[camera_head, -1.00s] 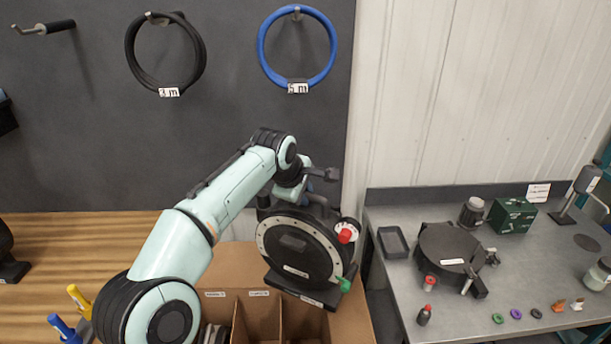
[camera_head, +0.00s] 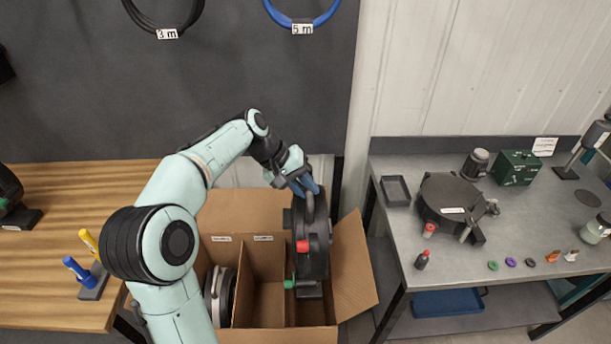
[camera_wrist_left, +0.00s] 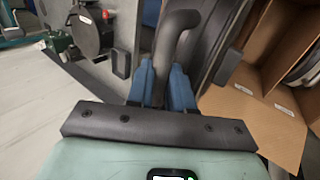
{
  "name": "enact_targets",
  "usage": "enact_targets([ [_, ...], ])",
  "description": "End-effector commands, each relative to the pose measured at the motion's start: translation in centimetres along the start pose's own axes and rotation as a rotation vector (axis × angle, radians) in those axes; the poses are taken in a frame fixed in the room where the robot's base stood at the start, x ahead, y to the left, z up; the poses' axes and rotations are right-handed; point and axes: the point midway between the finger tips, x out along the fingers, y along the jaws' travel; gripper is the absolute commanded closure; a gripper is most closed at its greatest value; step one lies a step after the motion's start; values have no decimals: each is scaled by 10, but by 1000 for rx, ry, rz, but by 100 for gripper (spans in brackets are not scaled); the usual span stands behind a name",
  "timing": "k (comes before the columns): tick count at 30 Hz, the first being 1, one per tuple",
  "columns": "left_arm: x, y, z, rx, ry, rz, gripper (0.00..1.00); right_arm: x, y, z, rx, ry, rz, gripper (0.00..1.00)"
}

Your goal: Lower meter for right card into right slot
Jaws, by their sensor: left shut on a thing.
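My left gripper (camera_head: 305,186) is shut on the curved black handle of the seed meter (camera_head: 313,245), which hangs upright and edge-on over the cardboard box's right side. The meter has a red knob and a green part facing left. In the left wrist view the blue fingers (camera_wrist_left: 165,86) are on either side of the handle (camera_wrist_left: 178,40). The right slot of the box (camera_head: 355,265) is largely hidden by the meter; I cannot tell how deep its foot sits. Cards (camera_head: 221,238) and (camera_head: 263,238) show on the rear edge; any right card is hidden. My right gripper is not in view.
Another round meter (camera_head: 220,295) stands in the box's left compartment, and the middle one looks empty. Box flaps stick out at the back and right. A grey bench (camera_head: 400,235) with a dark round meter (camera_head: 450,198) stands right; a wooden table (camera_head: 60,280) stands left.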

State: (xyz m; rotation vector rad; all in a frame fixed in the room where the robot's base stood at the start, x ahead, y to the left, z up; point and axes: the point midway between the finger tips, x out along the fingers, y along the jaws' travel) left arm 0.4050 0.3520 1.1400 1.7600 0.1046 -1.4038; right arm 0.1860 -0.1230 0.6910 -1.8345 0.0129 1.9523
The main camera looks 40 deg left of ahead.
Motion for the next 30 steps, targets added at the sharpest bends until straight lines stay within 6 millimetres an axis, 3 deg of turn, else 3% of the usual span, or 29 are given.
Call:
enact_targets([
  [5,7,-4,0,15,-2,4,100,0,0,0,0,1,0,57],
  [16,50,-33,1,12,-4,2,100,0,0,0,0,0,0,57],
  [30,110,-74,1,11,-4,1,100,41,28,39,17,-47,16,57],
])
